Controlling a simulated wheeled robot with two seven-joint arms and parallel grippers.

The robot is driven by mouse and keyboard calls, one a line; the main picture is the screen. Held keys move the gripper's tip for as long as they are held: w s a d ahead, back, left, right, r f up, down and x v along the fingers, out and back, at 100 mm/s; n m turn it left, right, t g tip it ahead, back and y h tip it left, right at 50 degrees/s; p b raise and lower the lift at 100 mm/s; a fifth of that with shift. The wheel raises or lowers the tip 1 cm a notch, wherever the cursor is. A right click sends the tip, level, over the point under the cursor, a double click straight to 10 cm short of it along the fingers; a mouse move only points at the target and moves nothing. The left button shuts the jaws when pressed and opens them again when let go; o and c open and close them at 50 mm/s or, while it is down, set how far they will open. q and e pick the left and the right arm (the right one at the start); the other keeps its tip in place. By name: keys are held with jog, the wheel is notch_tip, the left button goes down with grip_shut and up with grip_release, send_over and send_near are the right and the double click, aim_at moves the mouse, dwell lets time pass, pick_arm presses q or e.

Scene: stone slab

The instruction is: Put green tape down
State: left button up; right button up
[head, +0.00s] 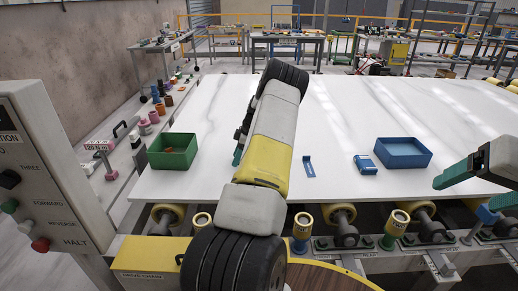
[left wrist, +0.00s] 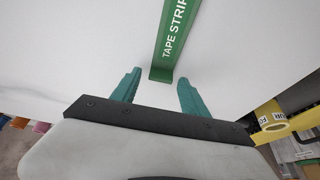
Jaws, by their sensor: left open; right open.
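The green tape strip (left wrist: 168,50), lettered in white, shows in the left wrist view against the white slab (left wrist: 80,50). Its near end has a short bent lip. My left gripper (left wrist: 158,80) is open, with that near end just ahead of and between its teal fingertips; I see no finger closed on it. In the head view my left arm hides the strip and most of the left gripper; only a teal finger (head: 238,156) shows. My right gripper (head: 452,177) is open and empty over the slab's right front edge.
A green bin (head: 155,159) with a brown item inside stands on the slab's left. A blue strip (head: 309,168), a small blue box (head: 365,165) and a blue bin (head: 404,164) lie right of my left arm. A control panel (head: 50,165) stands front left. The slab's back is clear.

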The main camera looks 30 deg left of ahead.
pick_arm(q)
jog(key=v, duration=1.2)
jog(key=s+d+r+m+t+h, duration=0.2)
jog(key=s+d+r+m, duration=0.3)
jog(key=d+r, duration=0.4)
jog(key=s+d+r+m+t+h, duration=0.25)
jog(key=s+d+r+m, duration=0.35)
jog(key=d+r, duration=0.3)
jog(key=s+d+r+m+t, duration=0.2)
jog(key=s+d+m, duration=0.4)
jog(key=s+d, duration=0.2)
jog(key=s+d+r+m+t+h, duration=0.1)
jog(key=s+d+r+m+t, duration=0.1)
jog(key=s+d+m, duration=0.5)
jog(key=s+d, duration=0.1)
jog(key=s, duration=0.4)
jog(key=shift+s+r, duration=0.2)
jog(key=shift+h, duration=0.25)
jog(key=shift+c, duration=0.4)
